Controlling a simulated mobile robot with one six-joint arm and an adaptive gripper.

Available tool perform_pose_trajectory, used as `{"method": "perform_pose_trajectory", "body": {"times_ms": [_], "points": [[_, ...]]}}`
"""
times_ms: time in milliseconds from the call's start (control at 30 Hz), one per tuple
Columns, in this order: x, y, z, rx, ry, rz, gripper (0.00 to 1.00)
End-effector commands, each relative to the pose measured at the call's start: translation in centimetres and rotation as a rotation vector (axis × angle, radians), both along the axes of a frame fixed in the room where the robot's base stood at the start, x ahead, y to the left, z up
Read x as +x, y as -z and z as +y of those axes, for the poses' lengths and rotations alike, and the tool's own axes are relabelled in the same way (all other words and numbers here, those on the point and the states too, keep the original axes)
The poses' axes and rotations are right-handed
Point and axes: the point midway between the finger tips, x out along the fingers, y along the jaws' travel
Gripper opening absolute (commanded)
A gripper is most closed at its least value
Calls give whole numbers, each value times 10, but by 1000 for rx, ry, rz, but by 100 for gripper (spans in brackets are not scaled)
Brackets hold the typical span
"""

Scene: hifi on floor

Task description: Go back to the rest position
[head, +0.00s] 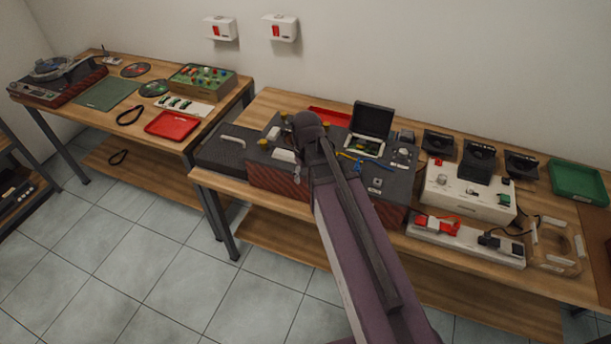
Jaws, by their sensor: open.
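My arm reaches up from the bottom edge of the head view over the right-hand workbench (262,108). Its rounded dark joint is above the large dark device (280,178) with red patterned sides. I cannot make out my gripper; the arm itself hides the area below that joint. Part of the dark device's top is also hidden behind the arm.
An open black case (373,119) stands right of the arm. A white control box (467,192) and a power strip (465,240) are further right, near a green tray (578,183). The left bench carries a red tray (172,125). Tiled floor (130,240) is clear in front.

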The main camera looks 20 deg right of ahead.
Motion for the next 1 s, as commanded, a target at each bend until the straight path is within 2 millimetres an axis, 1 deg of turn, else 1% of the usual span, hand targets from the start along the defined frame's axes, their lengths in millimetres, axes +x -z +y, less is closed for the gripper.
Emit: {"method": "perform_pose_trajectory", "body": {"times_ms": [167, 267, 367, 600, 700, 1000], "points": [[0, 0, 0, 0, -1, 0, 71], [-5, 0, 0, 0, 13, 0, 71], [-18, 0, 1, 0, 58, 0, 71], [-60, 0, 1, 0, 239, 0, 71], [-69, 0, 3, -1, 288, 0, 71], [-70, 0, 3, 0, 308, 0, 71]]}}
